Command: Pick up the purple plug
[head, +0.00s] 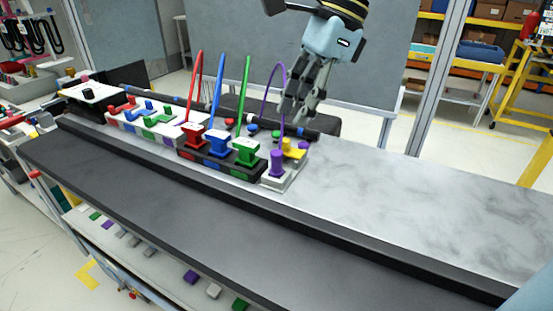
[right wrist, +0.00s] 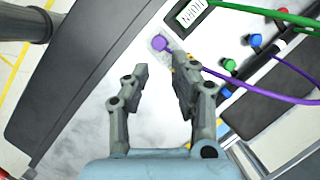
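The purple plug (head: 277,162) stands upright on a small light-coloured block (head: 284,182) at the right end of the row of connectors. Its purple cable (head: 267,84) arches up behind it. In the right wrist view the purple plug (right wrist: 160,43) lies ahead of the fingertips, with the cable running off to the right. My right gripper (head: 297,110) is above and behind the plug in the head view. Its two fingers are spread in the right wrist view (right wrist: 162,75), with nothing between them. My left gripper is not in view.
Red (head: 193,134), blue (head: 217,140) and green (head: 246,150) plugs with upright cables stand left of the purple plug. A yellow part (head: 294,148) sits just behind it. The grey worktop (head: 400,195) to the right is clear.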

